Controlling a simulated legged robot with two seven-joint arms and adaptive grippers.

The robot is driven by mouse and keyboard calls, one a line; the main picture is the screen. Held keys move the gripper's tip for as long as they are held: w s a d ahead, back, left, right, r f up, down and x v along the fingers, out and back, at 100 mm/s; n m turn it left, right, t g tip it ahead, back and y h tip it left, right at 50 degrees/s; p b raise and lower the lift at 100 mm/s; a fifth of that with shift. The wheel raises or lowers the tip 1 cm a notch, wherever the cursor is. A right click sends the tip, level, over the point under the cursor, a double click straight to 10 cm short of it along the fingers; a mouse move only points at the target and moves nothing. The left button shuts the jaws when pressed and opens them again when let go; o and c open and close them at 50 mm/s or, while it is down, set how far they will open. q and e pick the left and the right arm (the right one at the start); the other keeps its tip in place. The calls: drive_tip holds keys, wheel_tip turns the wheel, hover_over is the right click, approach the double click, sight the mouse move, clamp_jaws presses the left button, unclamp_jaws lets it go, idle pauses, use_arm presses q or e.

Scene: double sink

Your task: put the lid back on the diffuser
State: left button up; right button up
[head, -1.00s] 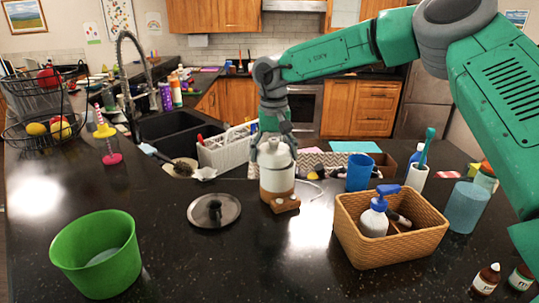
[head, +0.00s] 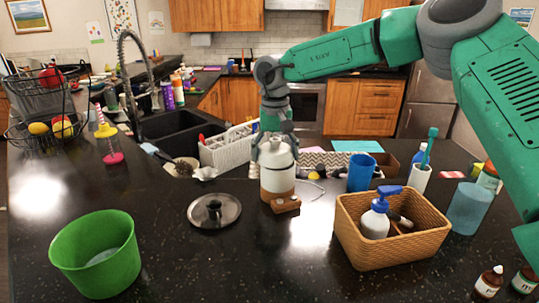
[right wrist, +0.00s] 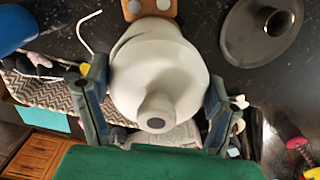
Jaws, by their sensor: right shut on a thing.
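The diffuser (head: 277,188) stands upright on the black counter, with a tan band low down and a brown block (head: 286,204) with pale buttons at its foot. Its white domed lid (head: 276,157), with a short spout, sits at the top, in line with the body. I see no clear gap, but cannot tell whether it is fully seated. My right gripper (head: 274,143) comes from above and is shut on the lid. In the right wrist view the fingers (right wrist: 157,88) lie on opposite sides of the white lid (right wrist: 158,68). My left gripper is not in view.
A dark round pan lid (head: 214,211) lies left of the diffuser. A green tub (head: 97,254) stands front left. A wicker basket (head: 390,244) with a pump bottle and a blue cup (head: 361,172) stand to the right. A white caddy (head: 228,150) is behind. The front middle counter is clear.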

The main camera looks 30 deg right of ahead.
sight(285, 146)
drive_tip(key=shift+d+f, duration=0.1)
drive_tip(key=shift+d, duration=0.5)
drive_tip(key=shift+a, duration=0.65)
drive_tip(key=shift+d+f, duration=0.2)
drive_tip(key=shift+d, duration=1.25)
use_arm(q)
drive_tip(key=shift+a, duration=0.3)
use_arm(e)
drive_tip(key=shift+a+r, duration=0.1)
drive_tip(key=shift+a, duration=0.4)
drive_tip(key=shift+d, duration=0.65)
drive_tip(key=shift+a, duration=0.45)
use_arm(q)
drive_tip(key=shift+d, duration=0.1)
use_arm(e)
drive_tip(key=shift+a, duration=0.65)
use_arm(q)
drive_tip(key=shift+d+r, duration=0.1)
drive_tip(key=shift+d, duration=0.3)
use_arm(e)
drive_tip(key=shift+d, duration=0.15)
